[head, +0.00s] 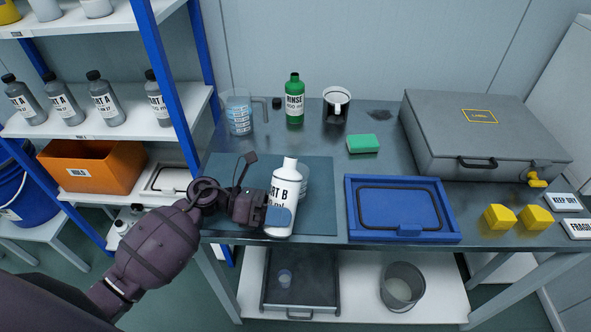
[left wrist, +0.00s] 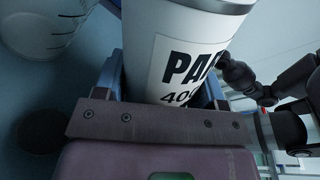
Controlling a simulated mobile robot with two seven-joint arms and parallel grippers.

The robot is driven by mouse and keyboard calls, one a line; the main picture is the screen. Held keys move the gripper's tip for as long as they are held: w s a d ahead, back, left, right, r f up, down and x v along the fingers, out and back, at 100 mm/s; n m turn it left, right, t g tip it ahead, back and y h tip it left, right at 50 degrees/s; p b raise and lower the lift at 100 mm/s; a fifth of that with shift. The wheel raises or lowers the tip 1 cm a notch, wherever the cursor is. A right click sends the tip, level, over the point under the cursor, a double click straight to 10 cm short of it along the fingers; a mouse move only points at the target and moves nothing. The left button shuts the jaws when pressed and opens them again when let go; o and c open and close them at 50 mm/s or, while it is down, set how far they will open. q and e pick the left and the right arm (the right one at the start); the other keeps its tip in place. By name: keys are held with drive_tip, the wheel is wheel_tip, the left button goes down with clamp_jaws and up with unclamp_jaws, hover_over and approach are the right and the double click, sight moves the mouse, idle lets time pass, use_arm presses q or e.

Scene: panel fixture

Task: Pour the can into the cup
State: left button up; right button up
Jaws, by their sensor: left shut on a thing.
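My left gripper (head: 278,215) is shut on the white can (head: 284,190), a bottle-shaped container with a narrow neck, labelled PART B. The can is close to upright, leaning slightly in the head view. In the left wrist view the can (left wrist: 185,45) fills the space between the fingers (left wrist: 160,90). A clear cup (head: 303,180) stands behind the can, partly hidden by it. The cup also shows with dark graduation marks in the left wrist view (left wrist: 50,30). I cannot tell whether the can's base touches the table. My right gripper is not in view.
A blue-grey mat (head: 322,215) lies under the work area. A blue tray (head: 400,232) is to its right. A jug (head: 239,115), green RINSE bottle (head: 294,105), black-and-white mug (head: 336,103) and green sponge (head: 363,144) stand behind. A grey case (head: 480,130) fills the back right.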

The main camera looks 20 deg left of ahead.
use_arm(q)
drive_tip(key=shift+r, duration=0.2)
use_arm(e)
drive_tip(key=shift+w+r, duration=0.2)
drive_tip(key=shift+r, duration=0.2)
use_arm(q)
drive_tip(key=shift+s+r+p, duration=0.15)
drive_tip(key=shift+r+p, duration=0.05)
drive_tip(key=shift+p, duration=0.35)
drive_tip(key=shift+s+r+n+p, duration=0.1)
drive_tip(key=shift+r+n+p, duration=0.1)
drive_tip(key=shift+n+p, duration=0.2)
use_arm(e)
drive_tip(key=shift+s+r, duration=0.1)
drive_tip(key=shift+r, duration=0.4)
use_arm(q)
drive_tip(key=shift+r+p, duration=0.15)
drive_tip(key=shift+p, duration=0.2)
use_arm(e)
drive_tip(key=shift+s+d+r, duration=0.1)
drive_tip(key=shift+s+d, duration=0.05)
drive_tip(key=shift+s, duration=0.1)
use_arm(q)
drive_tip(key=shift+s+n, duration=0.1)
drive_tip(key=shift+n, duration=0.2)
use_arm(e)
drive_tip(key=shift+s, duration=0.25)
